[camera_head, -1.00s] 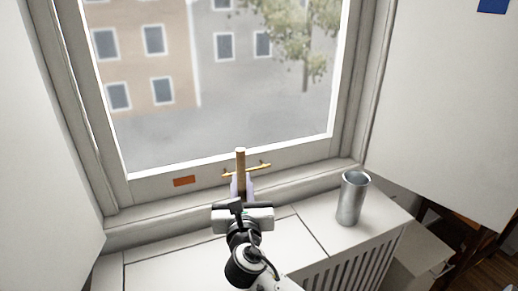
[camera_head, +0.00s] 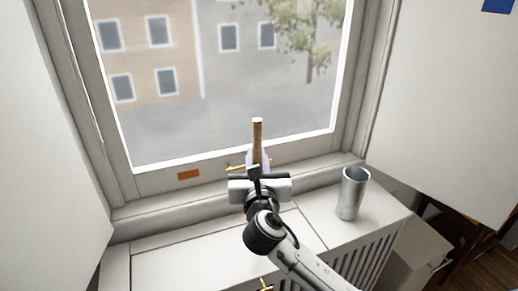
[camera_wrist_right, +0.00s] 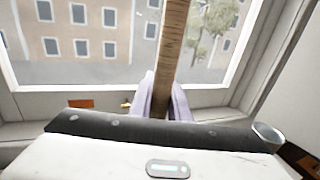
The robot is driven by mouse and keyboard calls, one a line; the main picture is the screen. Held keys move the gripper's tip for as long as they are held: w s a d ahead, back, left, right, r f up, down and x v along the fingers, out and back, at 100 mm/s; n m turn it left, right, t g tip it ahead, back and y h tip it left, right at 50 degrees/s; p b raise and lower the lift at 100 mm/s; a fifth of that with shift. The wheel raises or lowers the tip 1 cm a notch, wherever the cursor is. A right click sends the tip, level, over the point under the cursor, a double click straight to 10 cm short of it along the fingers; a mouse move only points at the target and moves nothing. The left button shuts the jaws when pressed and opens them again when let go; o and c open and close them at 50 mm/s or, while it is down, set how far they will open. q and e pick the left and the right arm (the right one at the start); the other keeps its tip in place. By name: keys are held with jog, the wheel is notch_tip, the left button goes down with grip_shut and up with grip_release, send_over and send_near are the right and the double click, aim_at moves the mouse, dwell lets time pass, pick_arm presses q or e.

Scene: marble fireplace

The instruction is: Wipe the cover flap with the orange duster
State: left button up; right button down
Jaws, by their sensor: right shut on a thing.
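My right gripper (camera_head: 257,163) is shut on a brown wooden stick (camera_head: 257,133), which stands upright between its pale fingers in front of the window. The stick also shows in the right wrist view (camera_wrist_right: 170,45), running up out of the frame there. It looks like a handle; no orange duster head shows, so I cannot tell whether it is the duster. No part is clearly recognisable as the cover flap. A white panelled sill cover (camera_head: 190,262) lies below the gripper, with a small gold fitting (camera_head: 265,285) at the bottom edge. My left gripper is out of view.
A metal cylinder (camera_head: 352,193) stands on the sill at the right, beside slatted vents (camera_head: 365,250). The window frame carries an orange rectangle (camera_head: 188,174) and a gold handle (camera_head: 235,167), partly hidden by my gripper. White walls flank both sides. The sill left of my arm is clear.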

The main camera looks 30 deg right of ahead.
jog(key=shift+r, duration=0.95)
jog(key=c, duration=2.5)
grip_release()
